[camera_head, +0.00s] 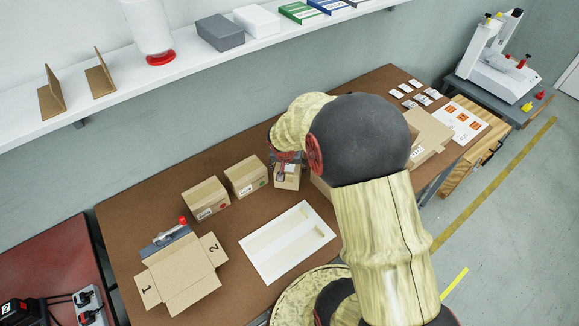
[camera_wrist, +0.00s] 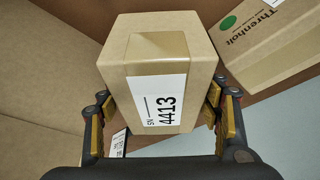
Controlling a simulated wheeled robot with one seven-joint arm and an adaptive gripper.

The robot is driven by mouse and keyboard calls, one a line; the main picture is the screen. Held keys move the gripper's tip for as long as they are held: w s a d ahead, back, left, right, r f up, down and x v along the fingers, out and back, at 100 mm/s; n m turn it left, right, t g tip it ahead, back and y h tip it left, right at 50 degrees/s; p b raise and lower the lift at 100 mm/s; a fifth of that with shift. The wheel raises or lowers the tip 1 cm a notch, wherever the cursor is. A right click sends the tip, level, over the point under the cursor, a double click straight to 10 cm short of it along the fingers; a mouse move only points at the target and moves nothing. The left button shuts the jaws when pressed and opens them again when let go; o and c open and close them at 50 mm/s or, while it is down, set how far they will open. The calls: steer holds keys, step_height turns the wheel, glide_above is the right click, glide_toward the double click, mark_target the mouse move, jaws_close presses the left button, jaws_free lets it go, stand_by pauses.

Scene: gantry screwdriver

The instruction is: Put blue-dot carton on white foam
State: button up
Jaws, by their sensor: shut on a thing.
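My gripper (camera_wrist: 162,108) is shut on a small brown carton (camera_wrist: 158,50), with one finger on each side of it. The carton has tan tape and a white label reading SN 4413. No coloured dot on it shows clearly. In the head view this carton (camera_head: 287,182) is under my gripper (camera_head: 286,162), at the right end of a row of cartons. I cannot tell whether it touches the table. The white foam (camera_head: 262,268), a flat rectangular piece with shallow recesses, lies on the brown table in front of the cartons, apart from my gripper.
A green-dot carton (camera_head: 245,176) stands just left of the held one, and a red-dot carton (camera_head: 206,199) further left. An open flattened box (camera_head: 180,275) lies at front left, near a tape dispenser (camera_head: 168,238). A white shelf (camera_head: 190,62) runs above the table.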

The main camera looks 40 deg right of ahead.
mark_target(289, 166)
steer(key=s+r, duration=0.1)
steer(key=a+r+p, duration=0.1)
steer(key=r, duration=0.1)
steer(key=s+a+r, duration=0.1)
steer(key=shift+s+a+r, duration=0.25)
steer(key=shift+s+r, duration=0.05)
steer(key=shift+r, duration=0.1)
steer(key=s+a+r+p, duration=0.2)
steer(key=s+a+r, duration=0.2)
steer(key=s+a, duration=0.2)
steer(key=shift+s, duration=0.55)
